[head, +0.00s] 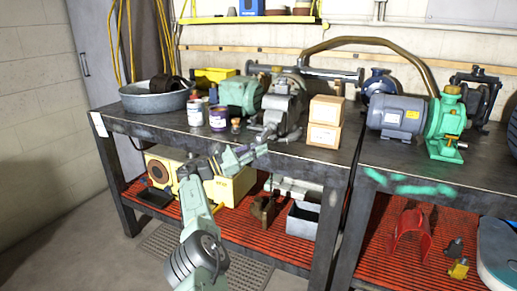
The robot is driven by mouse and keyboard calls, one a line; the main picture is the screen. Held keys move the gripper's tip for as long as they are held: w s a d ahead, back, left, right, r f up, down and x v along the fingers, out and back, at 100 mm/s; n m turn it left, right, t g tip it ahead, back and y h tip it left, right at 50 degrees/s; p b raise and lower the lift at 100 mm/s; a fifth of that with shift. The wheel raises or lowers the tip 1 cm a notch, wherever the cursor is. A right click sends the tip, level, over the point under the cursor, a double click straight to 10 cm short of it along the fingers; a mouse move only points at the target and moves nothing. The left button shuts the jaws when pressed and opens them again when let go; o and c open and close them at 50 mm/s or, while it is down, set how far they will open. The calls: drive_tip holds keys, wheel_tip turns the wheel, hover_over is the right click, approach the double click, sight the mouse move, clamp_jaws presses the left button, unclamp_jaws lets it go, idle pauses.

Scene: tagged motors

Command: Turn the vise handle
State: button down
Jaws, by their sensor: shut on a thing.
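The fingers are small in this view, so the exact contact point is hard to make out.
Two cardboard boxes (325,121) stand right of the vise. Paint cans (219,118) and a metal tub (156,97) stand to the left. A blue-grey motor (397,116) and green pump (446,123) are on the right bench. A yellow machine (230,184) sits on the red lower shelf.

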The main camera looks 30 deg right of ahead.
drive_tip(key=shift+w+a+r, duration=0.35)
drive_tip(key=shift+r, duration=0.3)
drive_tip(key=c, duration=1.8)
unclamp_jaws()
drive_tip(key=shift+f, duration=0.1)
drive_tip(key=shift+o, duration=0.8)
drive_tip(key=shift+s, duration=0.1)
drive_tip(key=shift+a+p, duration=0.35)
drive_tip(key=shift+a, duration=0.1)
drive_tip(key=v, duration=1.1)
drive_tip(key=shift+a, duration=0.3)
